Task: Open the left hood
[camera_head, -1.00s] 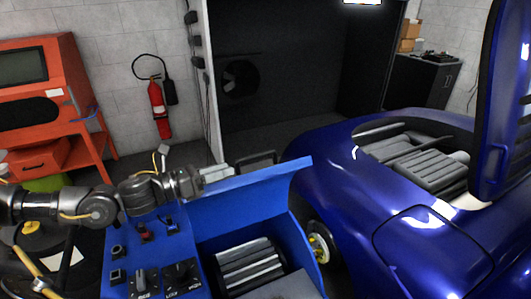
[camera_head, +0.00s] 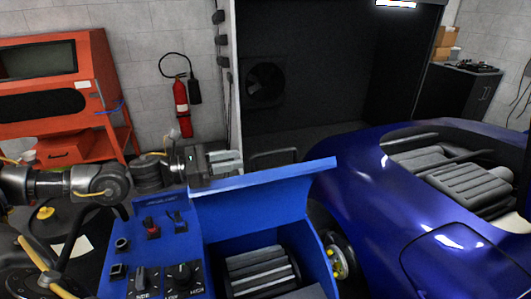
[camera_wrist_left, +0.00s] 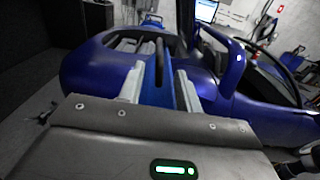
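The blue dynamometer unit (camera_head: 207,240) stands at the centre front, with its blue hood (camera_head: 265,187) raised and tilted over the open bay of grey rollers (camera_head: 258,270). A dark bar handle (camera_head: 273,157) shows behind the hood's upper edge. My left gripper (camera_head: 230,161) is level near the hood's upper left, pointing right toward the handle. In the left wrist view its two pale fingers (camera_wrist_left: 160,88) are apart, with the blue hood edge and the dark handle (camera_wrist_left: 160,52) showing between and beyond them. I cannot tell whether they touch. My right gripper is out of view.
A blue car (camera_head: 400,210) stands close on the right. A red cabinet (camera_head: 60,90) and a fire extinguisher (camera_head: 182,107) are at the back left. A dark booth with a fan (camera_head: 265,83) is behind. A dark cabinet (camera_head: 458,95) stands back right.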

